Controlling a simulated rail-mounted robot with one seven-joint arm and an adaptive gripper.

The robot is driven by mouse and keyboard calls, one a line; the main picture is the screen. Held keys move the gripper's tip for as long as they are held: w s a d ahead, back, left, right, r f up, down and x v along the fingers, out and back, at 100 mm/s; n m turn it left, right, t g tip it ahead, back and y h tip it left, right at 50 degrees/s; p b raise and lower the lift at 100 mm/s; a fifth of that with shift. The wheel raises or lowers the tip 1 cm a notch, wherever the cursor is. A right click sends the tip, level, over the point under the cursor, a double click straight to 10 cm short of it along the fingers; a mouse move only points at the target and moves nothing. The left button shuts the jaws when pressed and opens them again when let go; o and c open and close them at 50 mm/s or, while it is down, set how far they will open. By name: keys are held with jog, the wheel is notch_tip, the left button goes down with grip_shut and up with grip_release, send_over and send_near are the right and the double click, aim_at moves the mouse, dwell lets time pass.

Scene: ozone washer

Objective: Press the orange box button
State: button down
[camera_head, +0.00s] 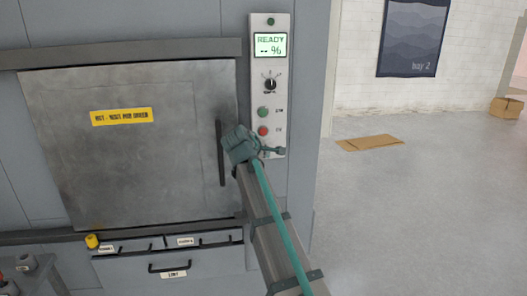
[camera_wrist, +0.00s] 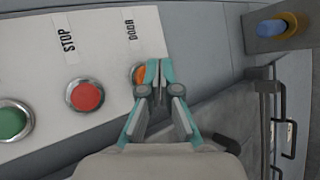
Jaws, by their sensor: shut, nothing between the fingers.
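The orange button (camera_wrist: 139,75) is in the wrist view, at the lower end of the pale control panel (camera_wrist: 112,50), beside the label "DOOR". My gripper (camera_wrist: 157,74) is shut and empty. Its tips overlap the right side of the orange button in this view; I cannot tell whether they touch it. In the head view my gripper (camera_head: 272,151) is at the foot of the control panel (camera_head: 284,90), and the orange button is hidden behind it.
A red button (camera_wrist: 85,95) labelled "STOP" and a green button (camera_wrist: 12,122) sit along the same panel.

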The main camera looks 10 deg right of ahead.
jog(key=shift+w, duration=0.25)
jog(key=shift+w, duration=0.5)
dwell(0.8)
jog(key=shift+s, duration=0.15)
jog(key=shift+s+p, duration=0.4)
jog(key=shift+s, duration=0.4)
jog(key=s+p, duration=0.1)
jog(key=s, duration=0.4)
dwell(0.5)
dwell(0.5)
